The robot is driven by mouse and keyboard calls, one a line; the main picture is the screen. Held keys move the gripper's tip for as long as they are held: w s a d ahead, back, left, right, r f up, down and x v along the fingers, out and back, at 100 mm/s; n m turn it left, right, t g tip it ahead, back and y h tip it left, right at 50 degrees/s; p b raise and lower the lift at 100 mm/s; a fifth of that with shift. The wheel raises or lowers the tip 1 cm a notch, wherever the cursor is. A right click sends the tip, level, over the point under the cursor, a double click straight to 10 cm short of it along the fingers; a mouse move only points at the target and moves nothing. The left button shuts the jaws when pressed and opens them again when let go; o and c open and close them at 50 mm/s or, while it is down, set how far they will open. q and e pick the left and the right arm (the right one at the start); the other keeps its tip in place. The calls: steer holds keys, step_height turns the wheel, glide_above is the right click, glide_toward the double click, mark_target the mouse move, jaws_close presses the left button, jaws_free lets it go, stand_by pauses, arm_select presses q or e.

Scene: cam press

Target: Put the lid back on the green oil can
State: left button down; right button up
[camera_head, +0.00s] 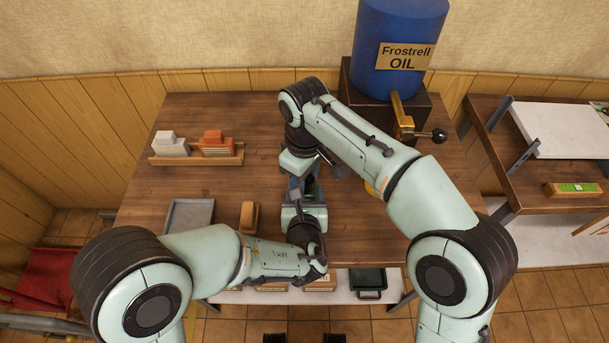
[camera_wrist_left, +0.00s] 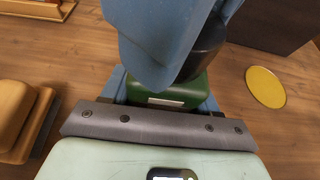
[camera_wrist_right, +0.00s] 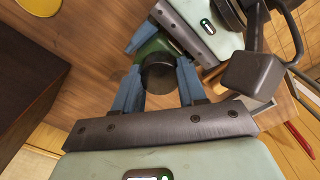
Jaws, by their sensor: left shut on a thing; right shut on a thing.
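The green oil can (camera_wrist_left: 165,90) is between the blue fingers of my left gripper (camera_wrist_left: 165,95), which is shut on it. The dark lid (camera_wrist_right: 158,75) is between the blue fingers of my right gripper (camera_wrist_right: 157,85), which is shut on it. In the right wrist view the green can (camera_wrist_right: 152,46) shows just beyond the lid. In the left wrist view the lid (camera_wrist_left: 206,50) is right over the can's top, partly behind a right finger. I cannot tell whether it is seated. In the head view both grippers meet mid-table, mostly hiding can and lid.
A blue oil drum (camera_head: 400,45) with a brass tap (camera_head: 402,118) stands at the back right. A wooden tray with white and orange blocks (camera_head: 216,143) is at the back left. A grey tray (camera_head: 188,216) and a tan block (camera_head: 249,216) lie front left. A yellow disc (camera_wrist_left: 265,87) lies on the table.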

steer(key=m, duration=1.1)
steer(key=shift+m, duration=0.3)
steer(key=m, duration=0.3)
steer(key=o, duration=1.3)
steer(key=shift+r, duration=0.1)
step_height(320, 180, up, 12)
steer(key=shift+f, duration=0.1)
arm_select(q)
steer(key=shift+c, duration=1)
jaws_free()
